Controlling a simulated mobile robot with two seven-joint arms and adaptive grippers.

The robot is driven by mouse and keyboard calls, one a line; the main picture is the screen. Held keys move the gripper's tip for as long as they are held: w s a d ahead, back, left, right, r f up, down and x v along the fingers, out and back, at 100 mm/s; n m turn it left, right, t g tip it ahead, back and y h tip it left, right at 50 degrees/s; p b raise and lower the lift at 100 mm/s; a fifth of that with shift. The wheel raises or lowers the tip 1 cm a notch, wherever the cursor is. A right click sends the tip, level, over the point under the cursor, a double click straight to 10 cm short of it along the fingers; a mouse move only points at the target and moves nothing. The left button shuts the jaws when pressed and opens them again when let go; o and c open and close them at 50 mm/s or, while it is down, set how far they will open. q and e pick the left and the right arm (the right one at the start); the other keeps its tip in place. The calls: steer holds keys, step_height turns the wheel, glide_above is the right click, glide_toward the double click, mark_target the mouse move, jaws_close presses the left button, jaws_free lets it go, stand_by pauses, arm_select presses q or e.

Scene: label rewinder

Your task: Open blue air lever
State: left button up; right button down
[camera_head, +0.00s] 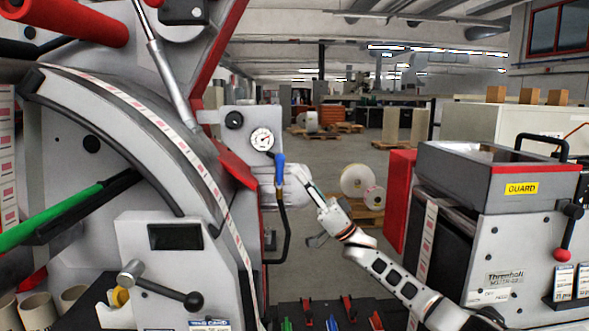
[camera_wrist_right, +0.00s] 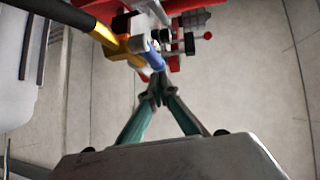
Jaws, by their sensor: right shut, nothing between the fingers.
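The blue air lever (camera_head: 280,170) points upward just right of the round pressure gauge (camera_head: 262,139) on the machine's grey panel. A dark hose or rod runs down below it. My right gripper (camera_head: 303,181) is just right of the lever, with its arm coming from the lower right. In the right wrist view its two teal fingers meet at their tips (camera_wrist_right: 158,92), shut and empty. The blue lever (camera_wrist_right: 154,58) is right beyond the fingertips there. I cannot tell whether they touch it. My left gripper is not in view.
A large grey machine with a curved label strip (camera_head: 170,130) fills the left. A grey bin with a yellow GUARD label (camera_head: 521,188) stands at the right. White rolls (camera_head: 358,181) sit on a pallet behind. A tool tray (camera_head: 335,313) is at the bottom.

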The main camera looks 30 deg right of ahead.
steer(key=v, duration=0.5)
steer(key=shift+s+d+f, duration=0.1)
steer(key=shift+f, duration=0.05)
stand_by(0.4)
